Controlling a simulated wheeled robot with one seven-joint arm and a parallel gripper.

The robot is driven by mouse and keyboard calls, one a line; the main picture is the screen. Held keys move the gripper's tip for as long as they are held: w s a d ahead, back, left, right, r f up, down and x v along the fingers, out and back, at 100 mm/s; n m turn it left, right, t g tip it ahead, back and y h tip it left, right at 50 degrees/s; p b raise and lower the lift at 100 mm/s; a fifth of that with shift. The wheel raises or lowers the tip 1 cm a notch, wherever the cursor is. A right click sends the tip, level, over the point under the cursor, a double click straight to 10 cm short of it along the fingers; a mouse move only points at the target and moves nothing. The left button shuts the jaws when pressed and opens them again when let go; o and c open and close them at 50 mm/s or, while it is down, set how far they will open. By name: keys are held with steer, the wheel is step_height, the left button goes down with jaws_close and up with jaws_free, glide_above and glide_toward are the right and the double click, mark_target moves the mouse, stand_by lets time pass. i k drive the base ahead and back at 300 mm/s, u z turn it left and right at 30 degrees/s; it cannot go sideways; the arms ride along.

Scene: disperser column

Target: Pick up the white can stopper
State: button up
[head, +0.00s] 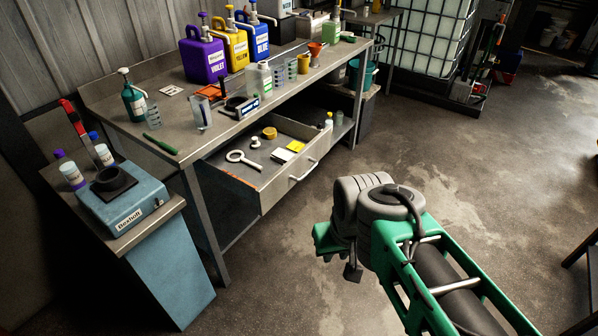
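A small white knob-like piece (255,142) in the open drawer (262,193) under the workbench looks like the white can stopper. It is small in the head view, so I cannot be sure. It lies between a white ring-shaped tool (242,160) and a yellow roll (270,132). My gripper (352,271) is out over the open floor, to the right of and nearer than the drawer, apart from everything. Only a dark tip of it shows below my wrist. Its fingers are mostly hidden, so I cannot tell whether it is open or shut.
A yellow pad (296,146) and a white pad (281,155) share the drawer. The workbench (175,133) above carries violet (203,60), yellow and blue jugs, bottles and beakers. The floor before the drawer is clear.

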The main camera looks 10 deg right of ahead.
mark_target(255, 144)
steer(key=z, duration=0.4)
steer(key=i, duration=1)
steer(key=u, duration=1.9)
steer(key=i, duration=0.5)
steer(key=z, duration=0.05)
